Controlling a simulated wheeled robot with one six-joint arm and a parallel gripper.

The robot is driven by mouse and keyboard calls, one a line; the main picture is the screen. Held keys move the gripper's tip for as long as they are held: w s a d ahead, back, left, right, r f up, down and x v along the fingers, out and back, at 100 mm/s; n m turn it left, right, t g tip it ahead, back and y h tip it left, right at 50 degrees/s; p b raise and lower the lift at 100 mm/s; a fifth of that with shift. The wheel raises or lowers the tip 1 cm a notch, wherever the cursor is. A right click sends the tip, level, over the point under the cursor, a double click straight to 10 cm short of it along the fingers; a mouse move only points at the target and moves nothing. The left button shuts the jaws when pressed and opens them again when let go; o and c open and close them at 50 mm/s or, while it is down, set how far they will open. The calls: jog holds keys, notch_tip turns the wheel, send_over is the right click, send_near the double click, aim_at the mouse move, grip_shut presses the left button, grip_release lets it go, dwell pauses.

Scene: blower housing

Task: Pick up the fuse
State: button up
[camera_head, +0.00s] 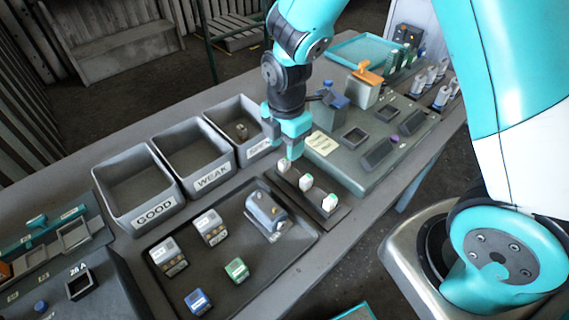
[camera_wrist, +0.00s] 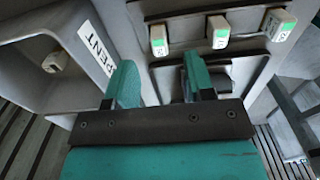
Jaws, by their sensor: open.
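Three white fuses with green ends stand in a row on a dark strip (camera_head: 338,214): the nearest to my gripper (camera_head: 285,165), the middle one (camera_head: 306,184) and the far-right one (camera_head: 329,203). In the wrist view they show at the top: one fuse (camera_wrist: 158,41), another (camera_wrist: 218,33) and a third (camera_wrist: 278,26). Another small pale fuse-like piece (camera_head: 241,131) lies in the right-hand bin, also seen in the wrist view (camera_wrist: 56,62). My gripper (camera_wrist: 160,82) is open and empty, above the row's near-bin end. A fuse shows beyond the gap between its fingers, apart from them.
A dark tray (camera_head: 205,279) holds a grey motor-like part (camera_head: 264,210) and several small blocks. A grey panel (camera_head: 358,181) with sockets lies right.

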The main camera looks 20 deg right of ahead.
aim_at(285, 166)
jog(key=shift+w+d+f+p, duration=0.1)
jog(key=shift+f+p, duration=0.6)
jog(key=shift+f, duration=2.05)
jog(key=c, duration=0.8)
